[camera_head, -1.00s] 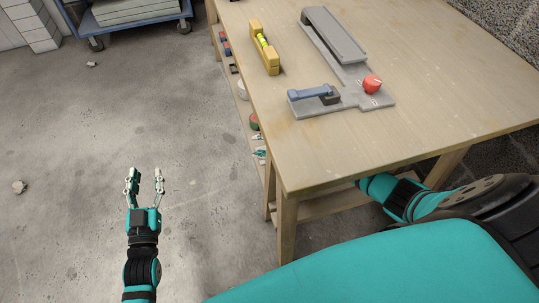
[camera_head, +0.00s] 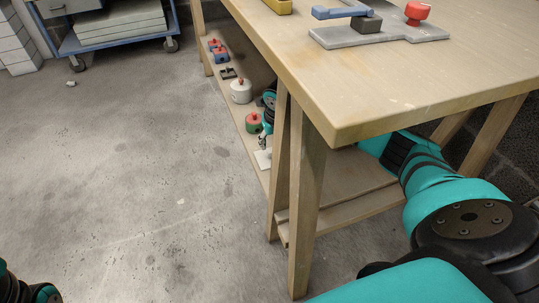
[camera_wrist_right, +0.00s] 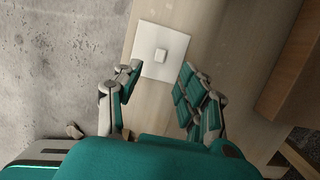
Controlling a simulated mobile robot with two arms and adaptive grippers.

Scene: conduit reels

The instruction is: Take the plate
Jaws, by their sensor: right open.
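The plate (camera_wrist_right: 145,40) is a thin white square with a small raised white block in its middle. It lies on the table's lower shelf, and a small part of it shows in the head view (camera_head: 262,161). My right gripper (camera_wrist_right: 161,71) is open, its fingers on either side of the plate's near part, with nothing held between them. In the head view my right gripper (camera_head: 262,143) points down at the plate from under the tabletop. I cannot tell whether the fingers touch the plate. My left gripper's fingers are not seen; only teal and black arm parts show at bottom left.
Along the lower shelf stand a green and red round item (camera_head: 253,122), a white pot with a red knob (camera_head: 241,91) and small blue and red items (camera_head: 220,54). The table leg (camera_head: 306,200) stands close by.

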